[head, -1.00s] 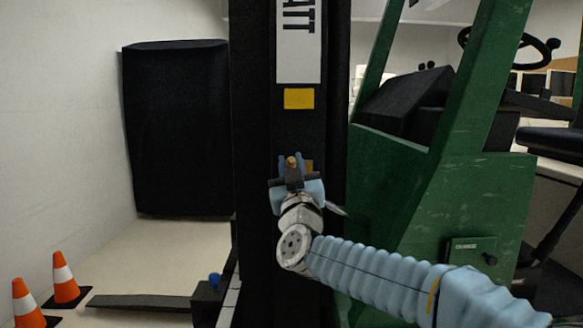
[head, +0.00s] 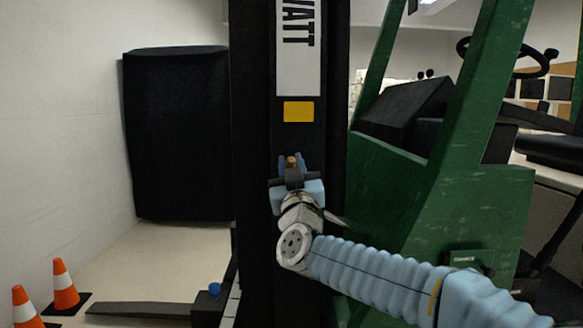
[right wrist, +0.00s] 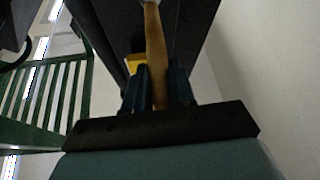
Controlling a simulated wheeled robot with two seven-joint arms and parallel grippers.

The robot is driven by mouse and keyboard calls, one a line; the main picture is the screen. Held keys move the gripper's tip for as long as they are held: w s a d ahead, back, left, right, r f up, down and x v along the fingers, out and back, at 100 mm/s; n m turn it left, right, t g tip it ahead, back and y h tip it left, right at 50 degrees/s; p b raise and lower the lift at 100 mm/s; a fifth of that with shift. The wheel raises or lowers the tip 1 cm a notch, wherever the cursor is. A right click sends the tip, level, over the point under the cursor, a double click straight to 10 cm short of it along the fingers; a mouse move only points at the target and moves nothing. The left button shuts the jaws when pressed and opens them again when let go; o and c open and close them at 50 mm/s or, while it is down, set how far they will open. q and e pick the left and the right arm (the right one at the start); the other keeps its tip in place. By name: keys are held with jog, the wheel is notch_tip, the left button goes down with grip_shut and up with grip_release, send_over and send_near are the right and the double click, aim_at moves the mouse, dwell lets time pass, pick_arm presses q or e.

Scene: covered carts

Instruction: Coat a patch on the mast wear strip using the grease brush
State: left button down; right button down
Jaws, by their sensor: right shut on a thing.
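The black mast (head: 252,130) stands upright in the middle of the head view, with a yellow label (head: 298,111) on its face. I cannot pick out the wear strip from the dark mast. My right gripper (head: 292,162) is in front of the mast, below the yellow label. In the right wrist view its dark blue fingers (right wrist: 157,80) are shut on the wooden handle of the grease brush (right wrist: 154,45), which points up the picture. The bristles are out of sight, and contact with the mast cannot be told. My left gripper is not in view.
The green truck body (head: 400,185) stands right of the mast, with a steering wheel (head: 508,57) behind. A black covered cart (head: 177,135) stands by the left wall. Orange cones (head: 63,284) and a dark fork (head: 140,309) are at lower left.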

jog(key=shift+f, duration=0.1)
jog(key=shift+f+b, duration=1.5)
jog(key=shift+f+b, duration=1.4)
jog(key=shift+f, duration=0.4)
jog(key=shift+f+b, duration=1.45)
jog(key=shift+f+b, duration=1.4)
jog(key=shift+f, duration=0.1)
